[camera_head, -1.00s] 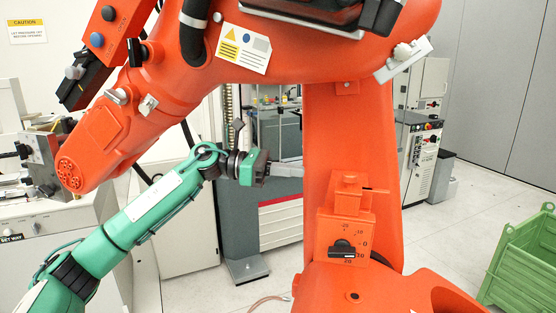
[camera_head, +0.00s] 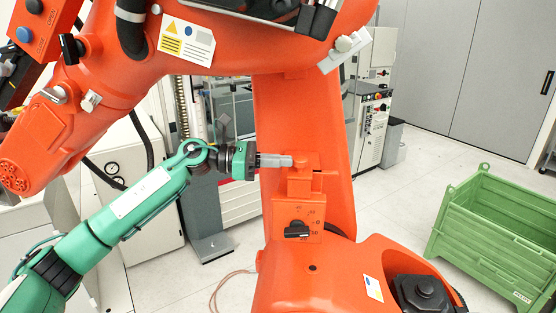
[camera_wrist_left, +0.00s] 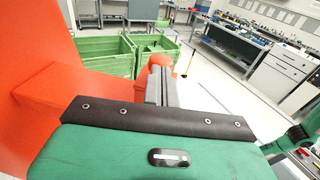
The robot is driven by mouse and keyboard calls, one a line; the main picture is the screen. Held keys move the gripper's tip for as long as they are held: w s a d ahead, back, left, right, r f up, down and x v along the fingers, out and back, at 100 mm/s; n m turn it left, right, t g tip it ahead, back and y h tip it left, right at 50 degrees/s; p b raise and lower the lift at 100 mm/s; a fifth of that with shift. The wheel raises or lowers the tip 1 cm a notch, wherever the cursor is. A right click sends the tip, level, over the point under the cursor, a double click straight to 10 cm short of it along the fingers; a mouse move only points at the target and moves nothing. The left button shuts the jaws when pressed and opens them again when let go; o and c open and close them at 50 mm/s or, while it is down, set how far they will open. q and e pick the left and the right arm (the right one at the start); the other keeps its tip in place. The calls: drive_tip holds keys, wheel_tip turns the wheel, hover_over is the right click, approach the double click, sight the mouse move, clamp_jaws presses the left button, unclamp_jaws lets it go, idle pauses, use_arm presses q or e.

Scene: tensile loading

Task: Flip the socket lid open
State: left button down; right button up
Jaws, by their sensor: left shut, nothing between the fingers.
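An orange socket housing (camera_head: 298,215) with a black rotary knob (camera_head: 297,229) and a number scale stands against the orange robot column. On top of it is an orange fitting (camera_head: 305,172), which appears to include the lid; how far it is open is not clear. My left gripper (camera_head: 288,161) is shut and empty, its grey fingers pointing right, with tips at the upper left of the fitting. In the left wrist view the fingers (camera_wrist_left: 160,86) are together, with a rounded orange part (camera_wrist_left: 160,60) just beyond the tips. Contact cannot be told. My right gripper is not in view.
The large orange robot arm (camera_head: 215,65) arches over my left arm. A green crate (camera_head: 490,235) stands on the floor at the right; crates also show in the left wrist view (camera_wrist_left: 105,60). Grey-white cabinets (camera_head: 375,120) stand behind. Floor between column and crate is clear.

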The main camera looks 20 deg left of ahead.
sight(295, 162)
use_arm(q)
drive_tip(key=x, duration=0.2)
drive_tip(key=b+x, duration=0.1)
drive_tip(key=x, duration=0.1)
drive_tip(key=s+x, duration=0.1)
drive_tip(key=x, duration=0.1)
drive_tip(key=shift+w+d+r, duration=0.1)
drive_tip(key=shift+d+r, duration=0.05)
drive_tip(key=shift+d, duration=0.3)
drive_tip(key=shift+r, duration=0.1)
drive_tip(key=shift+a, duration=0.1)
